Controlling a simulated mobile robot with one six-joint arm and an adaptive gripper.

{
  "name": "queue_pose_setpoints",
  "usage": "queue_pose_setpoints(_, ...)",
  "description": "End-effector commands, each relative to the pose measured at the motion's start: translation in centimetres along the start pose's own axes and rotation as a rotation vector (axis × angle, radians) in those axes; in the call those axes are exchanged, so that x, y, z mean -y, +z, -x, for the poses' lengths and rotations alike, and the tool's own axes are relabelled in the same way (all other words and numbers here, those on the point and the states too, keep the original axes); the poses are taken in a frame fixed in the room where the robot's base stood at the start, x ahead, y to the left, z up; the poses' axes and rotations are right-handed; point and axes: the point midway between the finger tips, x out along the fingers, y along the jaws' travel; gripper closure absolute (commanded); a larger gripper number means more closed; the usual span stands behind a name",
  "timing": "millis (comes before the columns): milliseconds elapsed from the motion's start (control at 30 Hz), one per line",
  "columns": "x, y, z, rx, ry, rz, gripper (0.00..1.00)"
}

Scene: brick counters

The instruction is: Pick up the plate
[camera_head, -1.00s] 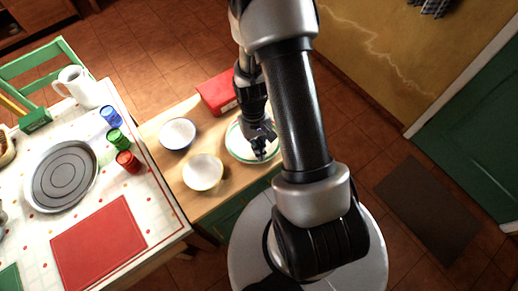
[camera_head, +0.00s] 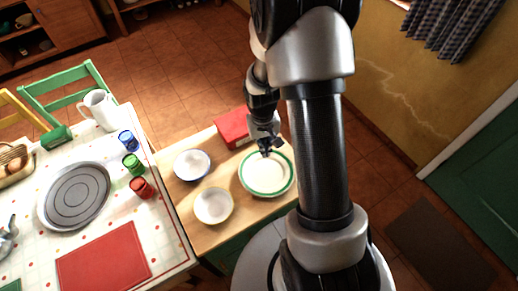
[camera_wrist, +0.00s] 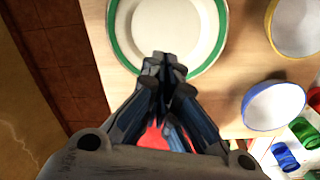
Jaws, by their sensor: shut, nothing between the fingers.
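The plate (camera_head: 266,174) is white with a green rim and lies flat on the wooden counter, right of two bowls. It also shows in the wrist view (camera_wrist: 165,28), at the top, with its near rim partly hidden by the fingers. My gripper (camera_head: 265,150) is above the far edge of the plate in the head view. In the wrist view the fingertips of my gripper (camera_wrist: 164,68) are together with nothing between them, over the rim of the plate.
A blue-rimmed bowl (camera_head: 192,164) and a pale bowl (camera_head: 213,206) stand left of the plate. A red box (camera_head: 233,127) is behind it. The dining table (camera_head: 165,228) on the left bears several cups, a pitcher (camera_head: 99,108), a round tray (camera_head: 75,197) and a red mat (camera_head: 103,258).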

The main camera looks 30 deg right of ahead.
Motion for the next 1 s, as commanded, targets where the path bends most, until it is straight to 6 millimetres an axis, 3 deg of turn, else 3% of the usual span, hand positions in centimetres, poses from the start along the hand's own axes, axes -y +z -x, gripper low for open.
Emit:
queue_pose_setpoints(100,0.3,-3.0,-0.5,-0.17,-0.009,-0.022,1.0)
queue_pose_setpoints(267,1.1,-5.5,-0.1,-0.309,-0.042,-0.037,1.0)
queue_pose_setpoints(433,1.3,-6.4,-1.6,-0.33,-0.05,-0.041,1.0)
queue_pose_setpoints(800,1.6,-8.5,-7.8,-0.329,-0.049,-0.039,1.0)
queue_pose_setpoints(1000,1.6,-9.1,-9.2,-0.329,-0.049,-0.04,1.0)
